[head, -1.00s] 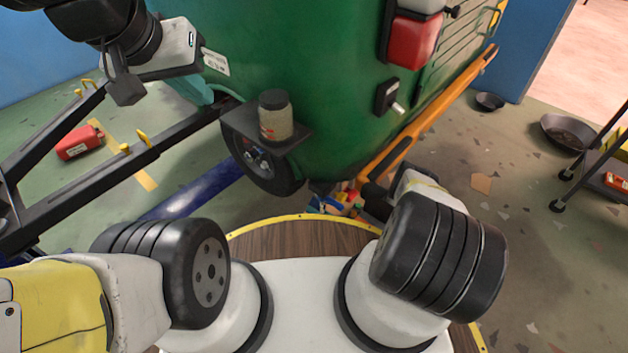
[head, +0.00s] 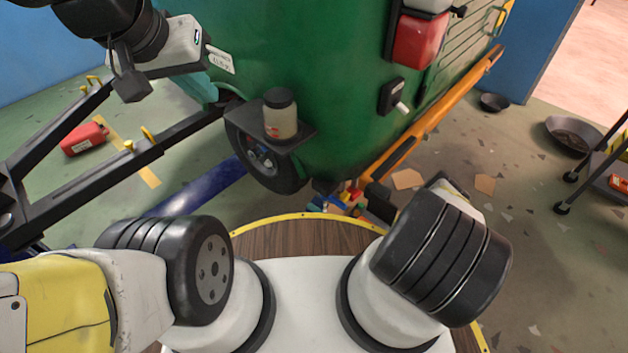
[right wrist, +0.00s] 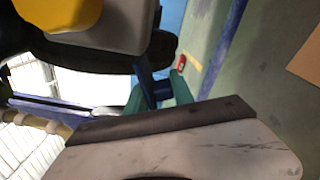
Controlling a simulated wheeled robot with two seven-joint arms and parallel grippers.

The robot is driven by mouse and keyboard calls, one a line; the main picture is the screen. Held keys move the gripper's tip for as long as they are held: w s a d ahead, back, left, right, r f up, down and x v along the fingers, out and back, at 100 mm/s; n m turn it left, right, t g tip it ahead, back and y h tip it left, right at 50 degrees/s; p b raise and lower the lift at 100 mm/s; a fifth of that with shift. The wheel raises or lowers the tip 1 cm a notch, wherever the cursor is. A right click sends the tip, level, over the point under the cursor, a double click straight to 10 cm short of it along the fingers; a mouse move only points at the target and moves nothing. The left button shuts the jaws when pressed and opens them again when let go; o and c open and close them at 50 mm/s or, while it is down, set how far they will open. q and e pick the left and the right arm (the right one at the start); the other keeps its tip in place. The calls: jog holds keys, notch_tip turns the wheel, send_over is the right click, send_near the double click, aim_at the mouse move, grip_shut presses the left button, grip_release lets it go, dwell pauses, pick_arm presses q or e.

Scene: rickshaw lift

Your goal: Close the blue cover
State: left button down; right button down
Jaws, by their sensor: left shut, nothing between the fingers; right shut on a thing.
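My left gripper (head: 204,92) is at the upper left of the head view, its teal fingers close to the green vehicle body (head: 300,80). The fingers are shut and empty; whether they touch the body I cannot tell. My right gripper (right wrist: 157,82) shows in the right wrist view. Its teal fingers are shut on a dark blue piece (right wrist: 154,86). Whether this piece belongs to the blue cover I cannot tell. No blue cover can be made out clearly in the head view.
A jar (head: 280,115) stands on a small shelf above a black wheel (head: 262,160). A dark frame (head: 90,165) and a red can (head: 84,138) are at left. An orange bar (head: 440,110) runs along the vehicle. Dark pans (head: 574,136) lie on open floor at right.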

jog(key=shift+w+d+f, duration=0.1)
jog(key=shift+d+f, duration=0.1)
jog(key=shift+d, duration=0.1)
jog(key=c, duration=1.2)
grip_release()
jog(key=shift+c, duration=0.2)
jog(key=shift+a, duration=0.1)
jog(key=shift+r, duration=0.1)
jog(key=v, duration=0.8)
jog(key=shift+a, duration=0.1)
